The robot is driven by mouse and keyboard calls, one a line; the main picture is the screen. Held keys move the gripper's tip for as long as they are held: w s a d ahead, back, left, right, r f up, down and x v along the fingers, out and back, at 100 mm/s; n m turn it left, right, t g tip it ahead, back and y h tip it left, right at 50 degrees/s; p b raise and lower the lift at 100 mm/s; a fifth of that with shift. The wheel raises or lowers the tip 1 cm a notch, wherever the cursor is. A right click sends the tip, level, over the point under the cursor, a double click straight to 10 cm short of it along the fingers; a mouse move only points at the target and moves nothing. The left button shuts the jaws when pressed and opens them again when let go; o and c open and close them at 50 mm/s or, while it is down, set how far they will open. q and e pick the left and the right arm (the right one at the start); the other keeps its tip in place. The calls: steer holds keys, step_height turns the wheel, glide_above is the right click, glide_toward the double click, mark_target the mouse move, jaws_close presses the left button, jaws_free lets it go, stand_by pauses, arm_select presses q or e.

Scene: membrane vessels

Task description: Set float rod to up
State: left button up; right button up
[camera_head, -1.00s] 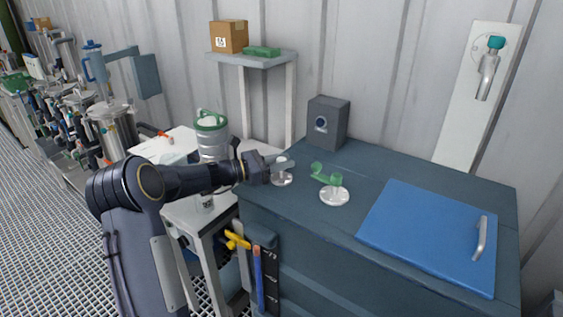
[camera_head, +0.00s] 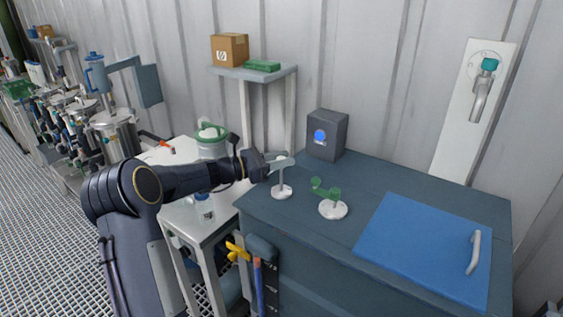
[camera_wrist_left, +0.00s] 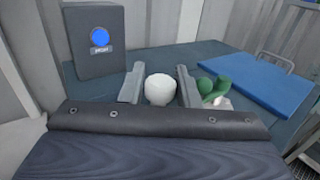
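A thin upright white rod on a round white base (camera_head: 282,192) stands near the back left of the dark blue bench; I take it to be the float rod. In the left wrist view a round white head (camera_wrist_left: 160,91) shows between the fingers, with a narrow gap on each side. My left gripper (camera_head: 283,163) is at the top of this rod, its fingers (camera_wrist_left: 160,82) apart. In the head view the gripper partly hides the rod's upper end. My right gripper is not in view.
A green hooked piece (camera_head: 326,191) on a white base stands just right of the rod. A dark grey box (camera_head: 328,120) with a lit blue button is behind. A blue lid (camera_head: 412,245) with a handle covers the bench's right part.

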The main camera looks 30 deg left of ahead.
arm_select(q)
steer(key=o, duration=0.3)
steer(key=shift+r, duration=0.1)
steer(key=shift+o, duration=0.2)
steer(key=shift+s, duration=0.1)
steer(key=b+v, duration=0.1)
steer(key=v, duration=0.6)
steer(key=shift+s+a, duration=0.25)
